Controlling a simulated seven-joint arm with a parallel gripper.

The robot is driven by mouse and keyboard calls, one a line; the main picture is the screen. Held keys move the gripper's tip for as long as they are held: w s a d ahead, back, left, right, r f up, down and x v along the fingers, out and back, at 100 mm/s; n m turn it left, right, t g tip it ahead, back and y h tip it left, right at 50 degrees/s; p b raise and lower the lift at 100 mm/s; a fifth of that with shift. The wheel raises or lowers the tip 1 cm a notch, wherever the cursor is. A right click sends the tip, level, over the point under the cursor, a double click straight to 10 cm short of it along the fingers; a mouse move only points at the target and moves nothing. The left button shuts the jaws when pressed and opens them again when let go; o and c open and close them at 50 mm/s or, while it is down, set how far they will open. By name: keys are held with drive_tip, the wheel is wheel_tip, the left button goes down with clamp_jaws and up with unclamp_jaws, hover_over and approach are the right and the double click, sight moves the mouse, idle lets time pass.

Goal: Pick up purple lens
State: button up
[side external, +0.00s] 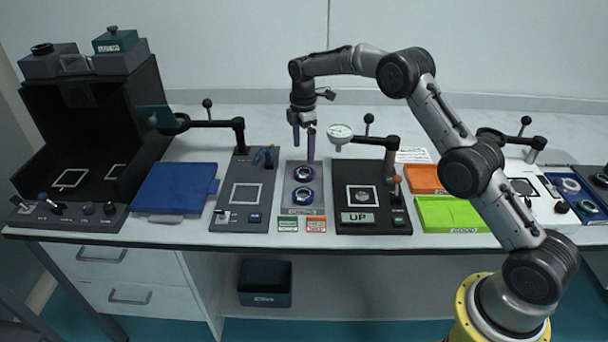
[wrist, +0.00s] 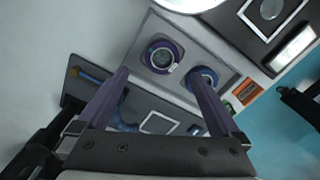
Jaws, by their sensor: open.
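The purple lens (side external: 304,173) sits in the rear spot of a grey holder plate (side external: 318,208). A blue lens (side external: 304,196) sits in front of it on the same plate. In the wrist view the purple-ringed lens (wrist: 162,57) shows between and beyond the fingers, and the blue lens (wrist: 204,78) is near the right fingertip. My gripper (side external: 304,140) is open and empty, with its purple fingers pointing down above the rear part of the plate. It also shows in the wrist view (wrist: 158,75). The fingers look apart from both lenses.
A grey station (side external: 227,215) stands left of the plate, and a black station with an "UP" label (side external: 385,222) stands right. A white round dial on an arm (side external: 340,132) overhangs close to my gripper's right. A blue tray (side external: 172,190) and a green tray (side external: 450,215) lie farther out.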

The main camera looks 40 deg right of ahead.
sight(304, 172)
drive_tip(key=shift+s+f, duration=0.15)
drive_tip(key=shift+f, duration=1.75)
drive_tip(key=shift+s+f, duration=0.1)
drive_tip(key=shift+f, duration=1.75)
drive_tip(key=c, duration=1.4)
